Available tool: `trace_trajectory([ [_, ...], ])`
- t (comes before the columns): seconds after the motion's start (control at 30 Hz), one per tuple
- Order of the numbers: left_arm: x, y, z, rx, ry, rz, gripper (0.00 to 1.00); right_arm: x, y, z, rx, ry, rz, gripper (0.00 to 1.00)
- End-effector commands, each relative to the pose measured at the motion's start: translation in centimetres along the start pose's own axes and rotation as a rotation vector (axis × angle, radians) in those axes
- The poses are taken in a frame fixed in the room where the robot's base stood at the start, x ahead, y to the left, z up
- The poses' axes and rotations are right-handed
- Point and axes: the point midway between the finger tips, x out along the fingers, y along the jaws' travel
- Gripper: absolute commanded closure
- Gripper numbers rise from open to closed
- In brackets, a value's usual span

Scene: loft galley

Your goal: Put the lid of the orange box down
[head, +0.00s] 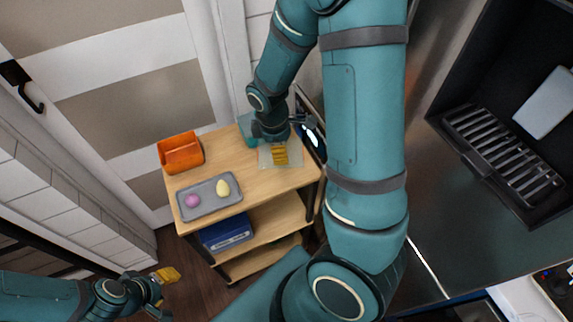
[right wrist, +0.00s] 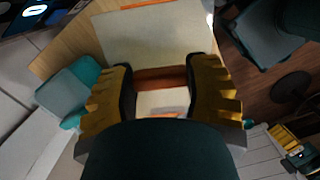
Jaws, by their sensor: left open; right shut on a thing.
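The orange box (head: 182,153) stands open at the back left of the wooden cart top (head: 228,157). My right gripper (head: 280,155) is over the cart's right side, pointing down, and is shut on an orange part of the lid (right wrist: 160,77), seen between the yellow fingers in the right wrist view. A pale square panel (head: 283,177) lies right below these fingers. It also shows in the right wrist view (right wrist: 155,38). I cannot tell if the lid touches it. My left gripper (head: 165,277) is open and empty, left of the cart, over the floor.
A grey tray (head: 209,208) with a pink egg (head: 192,201) and a yellow egg (head: 223,188) is at the front left. A teal container (head: 246,127) stands close behind my right gripper. A blue box (head: 226,233) sits on the shelf below.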

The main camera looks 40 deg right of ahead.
Motion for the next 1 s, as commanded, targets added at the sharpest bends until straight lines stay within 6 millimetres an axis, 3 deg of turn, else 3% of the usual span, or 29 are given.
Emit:
trace_trajectory([
  [0.1,0.8,-0.3,0.2,0.001,-0.003,0.000,0.53,2.4,0.0,-0.2,0.000,-0.003,-0.003,0.75],
  [0.37,1.2,-0.5,0.1,0.002,-0.001,0.000,0.53,4.2,0.0,-0.5,0.000,-0.001,-0.001,0.75],
  [0.6,2.1,-0.8,0.0,0.003,0.004,0.000,0.53,7.2,0.0,-0.8,0.000,-0.002,-0.001,0.75],
  [0.97,2.3,-0.8,0.0,0.003,0.005,0.000,0.53,7.5,0.0,-0.9,0.000,0.000,0.000,0.75],
  [1.0,2.3,-0.9,-0.1,0.003,0.006,0.000,0.53,7.5,0.0,-0.9,0.000,0.000,0.000,0.42],
])
